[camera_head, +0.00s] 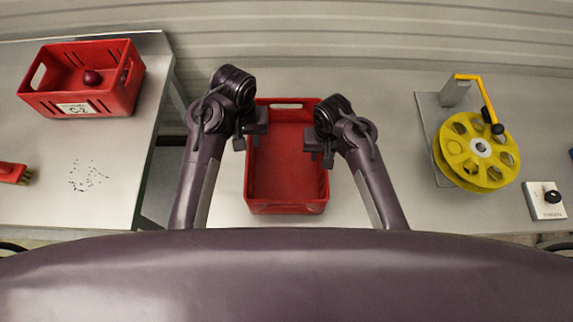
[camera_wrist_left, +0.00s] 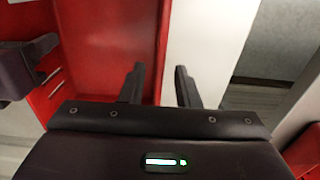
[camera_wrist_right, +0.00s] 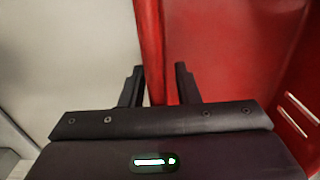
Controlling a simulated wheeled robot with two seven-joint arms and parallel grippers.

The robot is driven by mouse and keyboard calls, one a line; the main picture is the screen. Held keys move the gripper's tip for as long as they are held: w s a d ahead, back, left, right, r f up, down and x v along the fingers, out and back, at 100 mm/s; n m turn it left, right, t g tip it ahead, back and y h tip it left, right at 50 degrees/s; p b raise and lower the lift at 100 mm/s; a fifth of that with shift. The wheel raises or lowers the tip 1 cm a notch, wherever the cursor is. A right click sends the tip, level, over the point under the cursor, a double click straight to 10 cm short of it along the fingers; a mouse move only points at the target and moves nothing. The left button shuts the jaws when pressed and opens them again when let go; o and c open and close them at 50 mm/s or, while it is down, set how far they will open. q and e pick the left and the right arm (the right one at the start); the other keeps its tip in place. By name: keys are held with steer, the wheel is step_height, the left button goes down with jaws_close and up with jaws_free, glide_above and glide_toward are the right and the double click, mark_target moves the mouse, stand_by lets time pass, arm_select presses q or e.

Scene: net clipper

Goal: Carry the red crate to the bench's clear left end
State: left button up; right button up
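An empty red crate (camera_head: 287,207) stands upright on the grey bench (camera_head: 385,110), near the bench's left end, between my two grippers. My left gripper (camera_head: 249,136) is at the crate's left wall. In the left wrist view its fingers (camera_wrist_left: 159,70) are apart, with the crate's wall (camera_wrist_left: 164,45) showing between them. My right gripper (camera_head: 320,148) is at the right wall. In the right wrist view its fingers (camera_wrist_right: 158,68) are apart, with the wall (camera_wrist_right: 151,45) between them. I cannot tell whether any finger touches the crate.
A separate table (camera_head: 120,165) at left holds another red crate (camera_head: 118,97) with a dark round thing inside, a red-handled brush (camera_head: 13,172) and dark specks. A gap separates it from the bench. A yellow reel (camera_head: 462,150) and a knob box (camera_head: 545,200) stand at right.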

steer(key=shift+r, duration=3.75)
